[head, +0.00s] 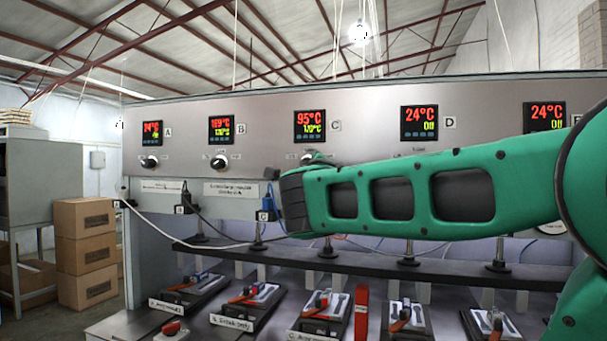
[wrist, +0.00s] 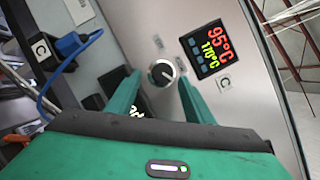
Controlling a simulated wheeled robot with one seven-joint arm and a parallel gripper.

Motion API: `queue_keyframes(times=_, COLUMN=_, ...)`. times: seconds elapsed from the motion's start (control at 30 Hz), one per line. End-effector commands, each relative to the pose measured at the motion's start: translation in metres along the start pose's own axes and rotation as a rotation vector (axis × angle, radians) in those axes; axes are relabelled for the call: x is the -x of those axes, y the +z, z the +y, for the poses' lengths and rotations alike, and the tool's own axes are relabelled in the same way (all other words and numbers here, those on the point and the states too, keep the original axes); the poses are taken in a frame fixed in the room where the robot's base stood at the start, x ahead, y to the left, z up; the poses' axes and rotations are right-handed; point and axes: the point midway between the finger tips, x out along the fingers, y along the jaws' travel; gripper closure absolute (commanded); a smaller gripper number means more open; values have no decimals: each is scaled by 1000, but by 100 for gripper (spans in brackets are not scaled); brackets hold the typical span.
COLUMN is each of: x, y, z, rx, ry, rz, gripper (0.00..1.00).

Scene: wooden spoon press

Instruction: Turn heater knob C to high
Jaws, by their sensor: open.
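Heater knob C (wrist: 162,72) is a round black knob with a pale pointer on the grey panel (wrist: 135,25). In the wrist view it lies between the tips of my open gripper (wrist: 155,88), with a gap on both sides. In the head view only part of knob C (head: 309,158) shows above my green arm, which hides the gripper there. The display (head: 310,126) labelled C (head: 335,125) reads 95°C in red with a smaller yellow-green setpoint below; it also shows in the wrist view (wrist: 212,45), where the setpoint looks like 170°C.
Knob B (head: 218,162) and knob A (head: 149,162) are to the left, and display D (head: 419,123) is to the right. A blue plug and cable (wrist: 75,50) hang below the panel. Press stations (head: 322,312) line the bench below. Cardboard boxes (head: 85,250) stand at left.

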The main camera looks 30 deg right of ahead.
Motion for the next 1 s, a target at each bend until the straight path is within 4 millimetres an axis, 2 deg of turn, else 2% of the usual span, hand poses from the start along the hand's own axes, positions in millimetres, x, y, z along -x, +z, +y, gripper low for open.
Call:
queue_keyframes(times=0.2, x=43, y=0, z=1, rx=2, ry=2, rz=-1, gripper=52)
queue_keyframes(times=0.4, x=72, y=0, z=2, rx=2, ry=4, rz=0, gripper=52)
queue_keyframes(times=0.6, x=84, y=-1, z=2, rx=2, ry=3, rz=1, gripper=52)
queue_keyframes(times=1.0, x=84, y=-1, z=2, rx=2, ry=3, rz=1, gripper=52)
